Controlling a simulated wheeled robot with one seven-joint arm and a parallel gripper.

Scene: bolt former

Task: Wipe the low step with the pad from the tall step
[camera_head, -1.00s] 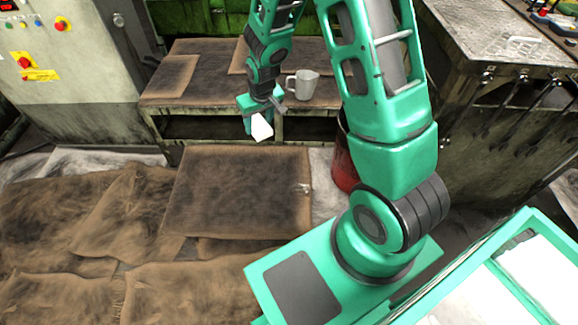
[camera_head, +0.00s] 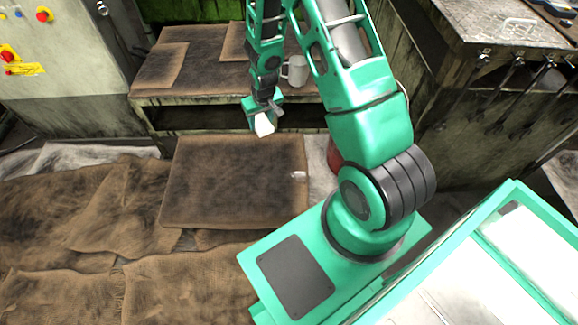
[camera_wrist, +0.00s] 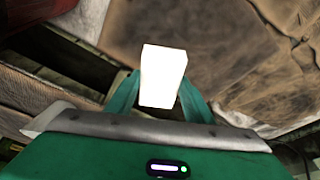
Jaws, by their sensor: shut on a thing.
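My gripper (camera_head: 263,116) is shut on a white block-shaped pad (camera_head: 264,125). The pad also shows between the green fingers in the wrist view (camera_wrist: 163,75). The gripper hangs in front of the tall step (camera_head: 215,96), a bench-like step with brown worn mats on top. The low step (camera_head: 235,180), a flat brown, dark-smudged slab, lies below and nearer; in the head view the pad appears just above its far edge. A small pale spot (camera_head: 299,175) shows near the right edge of the low step. I see a gap between pad and low step.
A white mug (camera_head: 294,70) stands on the tall step, right behind my arm. A red container (camera_head: 334,157) is partly hidden by my arm. Brown sacking (camera_head: 70,210) covers the floor at left. A dark workbench (camera_head: 480,90) stands at right, a control cabinet (camera_head: 60,60) at left.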

